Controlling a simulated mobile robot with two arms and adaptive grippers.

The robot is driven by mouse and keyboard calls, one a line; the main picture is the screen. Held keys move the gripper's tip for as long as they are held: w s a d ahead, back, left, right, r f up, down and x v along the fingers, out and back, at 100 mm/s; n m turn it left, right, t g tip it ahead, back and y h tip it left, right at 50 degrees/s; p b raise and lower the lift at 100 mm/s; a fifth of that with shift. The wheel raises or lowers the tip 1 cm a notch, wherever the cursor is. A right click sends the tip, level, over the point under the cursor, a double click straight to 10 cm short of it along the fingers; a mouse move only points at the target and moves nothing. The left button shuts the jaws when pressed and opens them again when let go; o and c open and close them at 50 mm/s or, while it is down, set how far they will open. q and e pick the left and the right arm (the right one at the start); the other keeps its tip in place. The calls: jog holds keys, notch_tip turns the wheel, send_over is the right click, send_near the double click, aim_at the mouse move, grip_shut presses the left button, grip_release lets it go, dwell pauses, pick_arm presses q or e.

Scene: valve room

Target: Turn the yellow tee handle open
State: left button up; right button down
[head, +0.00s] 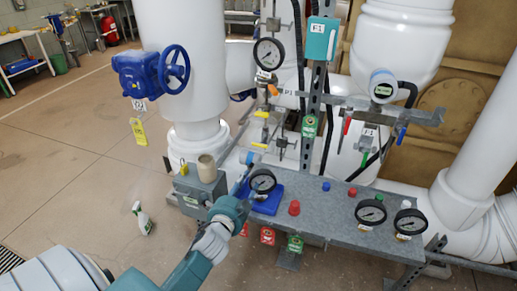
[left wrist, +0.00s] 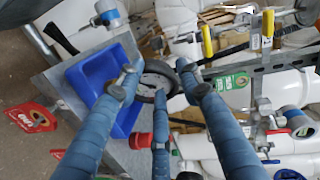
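Two small yellow handles show on the pipework in the head view, an upper one (head: 261,114) and a lower one (head: 258,146). Two yellow handles also stand out in the left wrist view, one (left wrist: 207,40) near the top middle and one (left wrist: 268,23) to its right. I cannot tell which is the tee handle. My left gripper (head: 243,182) is below the lower handle, by a black-rimmed gauge (head: 263,181). In the left wrist view its blue fingers (left wrist: 160,80) are spread, apart from the yellow handles, with nothing held. My right gripper is not in view.
A grey metal bench (head: 335,218) carries a blue tray (head: 266,203), a red knob (head: 294,208) and more gauges (head: 370,212). A grey post (head: 315,95) stands behind it. A spray bottle (head: 143,218) stands on the floor, which is open at left.

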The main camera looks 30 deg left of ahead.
aim_at(260, 147)
pick_arm(q)
notch_tip(260, 147, up, 6)
jog(key=w+m+t, duration=0.2)
jog(key=w+m, duration=0.1)
jog(key=x, duration=0.6)
jog(key=p+x, duration=0.1)
jog(key=x, duration=0.3)
jog(key=shift+s+a+r, duration=0.1)
jog(key=shift+a, duration=0.2)
grip_shut()
